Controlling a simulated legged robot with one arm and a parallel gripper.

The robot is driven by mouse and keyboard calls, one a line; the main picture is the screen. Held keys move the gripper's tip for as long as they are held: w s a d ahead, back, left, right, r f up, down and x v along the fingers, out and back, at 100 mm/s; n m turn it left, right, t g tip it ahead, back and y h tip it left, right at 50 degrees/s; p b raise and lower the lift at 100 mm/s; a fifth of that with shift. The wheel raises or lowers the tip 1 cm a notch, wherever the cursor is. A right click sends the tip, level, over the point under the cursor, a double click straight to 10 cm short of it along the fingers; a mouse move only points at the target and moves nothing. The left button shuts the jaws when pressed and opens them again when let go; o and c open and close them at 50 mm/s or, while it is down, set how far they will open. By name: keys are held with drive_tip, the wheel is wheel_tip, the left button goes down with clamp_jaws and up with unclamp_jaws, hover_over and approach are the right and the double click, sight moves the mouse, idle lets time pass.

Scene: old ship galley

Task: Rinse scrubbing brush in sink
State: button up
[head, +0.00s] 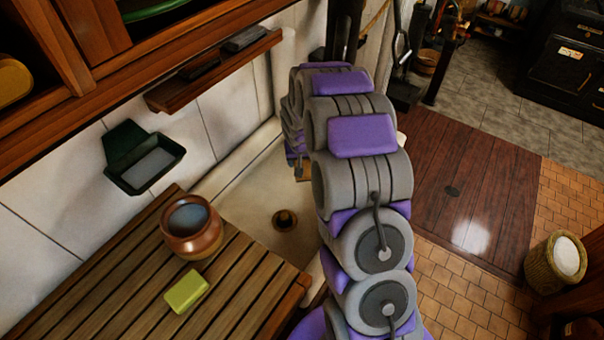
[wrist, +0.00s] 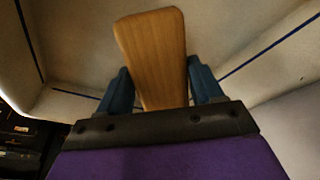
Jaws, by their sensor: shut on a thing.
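The scrubbing brush (wrist: 151,35) shows in the wrist view as a flat wooden piece, wider at its far end. My gripper (wrist: 158,68) is shut on it, with one blue finger at each side. Bristles do not show. The pale sink (head: 243,205) lies left of my arm in the head view, with a round brown drain fitting (head: 285,219) on its floor. My arm reaches over the sink and hides its right part. In the wrist view, pale surfaces with dark blue lines lie behind the brush. I cannot tell whether the brush touches them.
A slatted wooden board (head: 145,265) at the sink's near side holds a copper pot (head: 192,226) and a yellow-green sponge or soap (head: 186,291). A dark green wall holder (head: 144,160) and a wooden shelf (head: 215,70) are on the tiled wall. Open floor (head: 465,190) is at right.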

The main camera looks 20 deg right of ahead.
drive_tip(key=shift+r+p, duration=1.05)
drive_tip(key=shift+r, duration=2.65)
wheel_tip(320, 180, up, 4)
drive_tip(key=shift+f+p, duration=0.1)
drive_tip(key=shift+p, duration=0.45)
drive_tip(key=shift+a, duration=0.1)
drive_tip(key=s+a+f+n+b, duration=0.1)
drive_tip(key=s+a+f+b, duration=0.1)
drive_tip(key=a, duration=0.4)
drive_tip(key=s+a+f+n+y+b, duration=0.1)
drive_tip(key=s+a+n+b, duration=0.1)
drive_tip(key=s+a, duration=0.2)
drive_tip(key=shift+s+a+f+b, duration=0.2)
drive_tip(key=shift+a+f+b, duration=0.2)
drive_tip(key=shift+a, duration=0.55)
drive_tip(key=shift+d, duration=0.15)
